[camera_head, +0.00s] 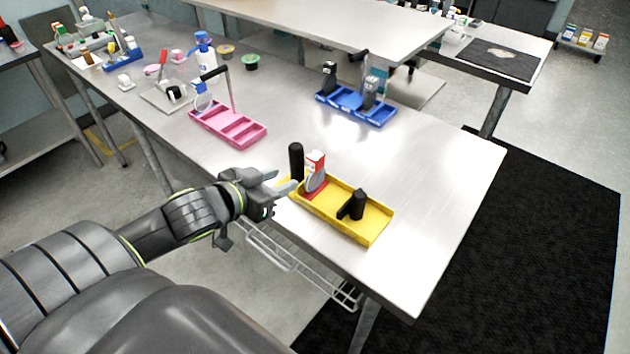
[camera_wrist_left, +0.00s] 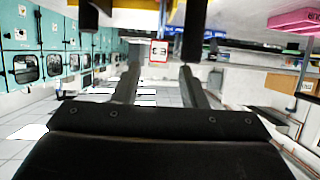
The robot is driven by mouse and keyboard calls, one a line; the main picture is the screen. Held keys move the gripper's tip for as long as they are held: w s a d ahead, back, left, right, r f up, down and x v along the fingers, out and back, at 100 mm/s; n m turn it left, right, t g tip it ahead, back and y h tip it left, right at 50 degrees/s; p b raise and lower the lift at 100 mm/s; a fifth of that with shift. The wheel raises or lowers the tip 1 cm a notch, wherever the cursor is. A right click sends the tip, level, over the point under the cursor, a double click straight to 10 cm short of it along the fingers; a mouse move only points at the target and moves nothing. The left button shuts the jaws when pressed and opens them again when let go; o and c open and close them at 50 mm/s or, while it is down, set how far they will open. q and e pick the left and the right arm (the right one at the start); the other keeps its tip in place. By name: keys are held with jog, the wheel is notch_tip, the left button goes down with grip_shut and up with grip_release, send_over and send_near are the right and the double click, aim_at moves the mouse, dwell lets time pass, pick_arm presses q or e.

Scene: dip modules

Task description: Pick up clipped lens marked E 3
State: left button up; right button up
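A clipped lens with a red-and-white label (camera_head: 316,160) stands upright at the left end of the yellow tray (camera_head: 372,238). Its round grey disc and red base show below the label. In the left wrist view a red-edged white label (camera_wrist_left: 159,51) appears between the fingers; its marking is too small to read surely. My left gripper (camera_head: 283,181) is at the tray's left end, just short of the lens, its fingers pointing at it. In the wrist view the left gripper (camera_wrist_left: 160,72) has its fingers apart with nothing held. My right gripper is not in view.
A black upright cylinder (camera_head: 296,161) stands close behind the gripper, and a black piece (camera_head: 355,205) is in the tray's right part. A pink tray (camera_head: 250,137) and a blue tray (camera_head: 378,119) stand farther back. The table's right side is clear.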

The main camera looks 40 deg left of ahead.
aim_at(310, 169)
pick_arm(q)
jog(key=x, duration=0.9)
jog(key=shift+w+f, duration=0.1)
jog(key=shift+w, duration=0.05)
jog(key=shift+r+p+x, duration=0.2)
jog(key=shift+p+x, duration=0.3)
jog(key=shift+x, duration=2.05)
jog(key=shift+w, duration=0.1)
jog(key=c, duration=0.8)
jog(key=shift+o, duration=0.2)
